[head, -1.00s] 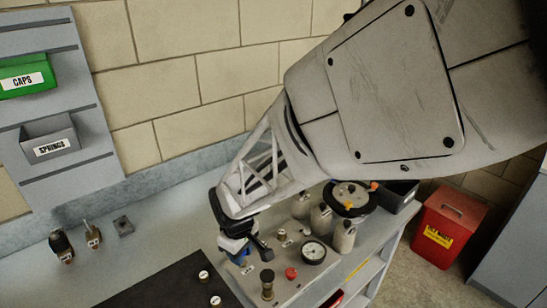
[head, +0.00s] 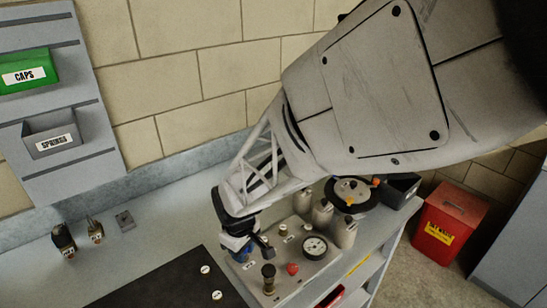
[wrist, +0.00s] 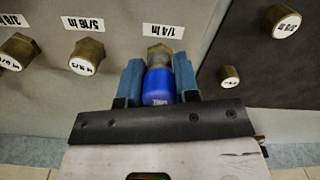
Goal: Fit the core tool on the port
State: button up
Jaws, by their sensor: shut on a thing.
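My gripper (wrist: 158,85) is shut on the blue core tool (wrist: 159,86), with one blue finger on each side of it. The tool's front end lines up with a brass hex fitting (wrist: 160,52) under the "1/4 in" label on the grey panel. They meet or overlap in the wrist view; I cannot tell whether the tool is seated on the port. In the head view my gripper (head: 238,246) is low over the panel's left part, and the arm hides much of the contact.
Nearby on the panel are a 5/16 in brass port (wrist: 87,55), a gauge (head: 315,246), a red knob (head: 292,268) and a brass fitting (head: 268,276). Metal bottles (head: 322,213) stand behind. A dark mat (head: 165,285) lies left, with small brass caps (head: 217,295).

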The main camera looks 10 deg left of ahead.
dwell(0.3)
jog(key=o, duration=1.4)
jog(key=shift+r, duration=3.45)
